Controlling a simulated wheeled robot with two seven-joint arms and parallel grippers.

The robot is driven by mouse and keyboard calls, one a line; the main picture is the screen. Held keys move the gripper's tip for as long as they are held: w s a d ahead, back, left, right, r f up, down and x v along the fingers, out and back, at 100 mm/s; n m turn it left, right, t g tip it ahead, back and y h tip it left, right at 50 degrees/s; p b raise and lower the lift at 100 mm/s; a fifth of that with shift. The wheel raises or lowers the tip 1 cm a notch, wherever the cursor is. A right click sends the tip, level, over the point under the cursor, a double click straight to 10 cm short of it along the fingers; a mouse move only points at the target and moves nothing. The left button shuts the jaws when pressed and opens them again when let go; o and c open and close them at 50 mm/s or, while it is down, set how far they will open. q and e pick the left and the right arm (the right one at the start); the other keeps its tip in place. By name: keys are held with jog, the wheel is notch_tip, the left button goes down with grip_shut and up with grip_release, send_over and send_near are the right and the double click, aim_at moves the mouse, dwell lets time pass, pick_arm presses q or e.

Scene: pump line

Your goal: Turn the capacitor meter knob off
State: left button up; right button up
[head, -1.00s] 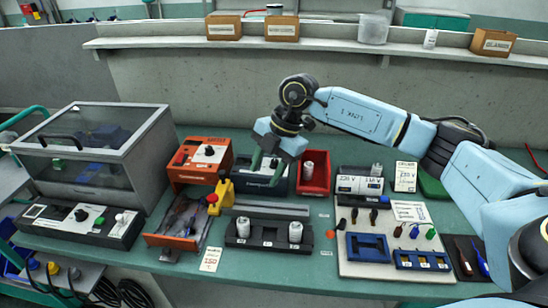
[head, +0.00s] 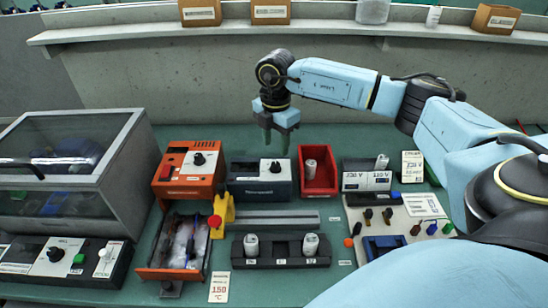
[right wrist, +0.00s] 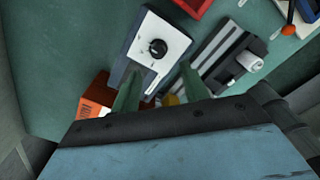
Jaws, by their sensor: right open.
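A dark grey box (head: 262,182) with a pale top panel and a black knob (head: 276,167) stands mid-bench, between an orange box and a red bin; its label is too small to read, but it looks like the capacitor meter. In the right wrist view the knob (right wrist: 157,47) sits on the white panel, clear of the fingers. My right gripper (head: 277,146) points down, open and empty, above the back of this box, apart from the knob. Its two green fingers (right wrist: 158,92) also show in the right wrist view. My left gripper is not in view.
The orange box (head: 190,172) with its own knob is at left, the red bin (head: 318,178) at right. A yellow post with a red button (head: 216,220) and a black holder with white cylinders (head: 280,258) stand in front. A lidded case (head: 70,165) fills the left.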

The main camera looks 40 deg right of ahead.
aim_at(275, 164)
notch_tip(275, 164, down, 4)
jog(key=shift+w+r, duration=0.1)
notch_tip(275, 164, down, 3)
jog(key=shift+r, duration=0.1)
jog(key=shift+f, duration=0.2)
jog(key=shift+c, duration=0.9)
grip_shut()
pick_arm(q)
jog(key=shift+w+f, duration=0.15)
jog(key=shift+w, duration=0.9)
